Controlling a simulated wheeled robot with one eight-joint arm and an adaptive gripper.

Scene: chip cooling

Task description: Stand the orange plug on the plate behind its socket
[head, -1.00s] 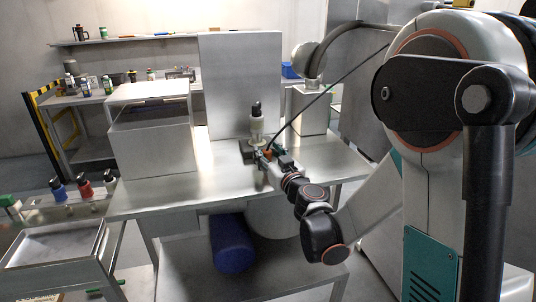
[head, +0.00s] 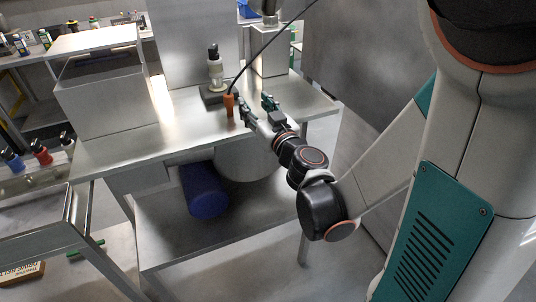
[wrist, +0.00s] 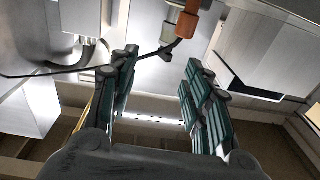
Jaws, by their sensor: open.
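The orange plug (head: 229,106) stands roughly upright by the front right corner of a dark base (head: 209,97), with a black cable rising from its top. Whether its foot rests on the base or the tabletop I cannot tell. A pale cylindrical fitting with a black top (head: 215,70) stands on that base, behind the plug. My gripper (head: 258,104) is open and empty, to the right of the plug. In the wrist view the plug (wrist: 187,23) is beyond the spread green fingers (wrist: 160,75), not between them. I cannot clearly make out the socket.
The steel table (head: 130,145) has clear room at front and left. A metal box (head: 105,95) stands at left, an upright panel (head: 190,40) behind. A pedestal (head: 270,52) stands back right. The cable (head: 268,43) runs to the upper right, above my gripper.

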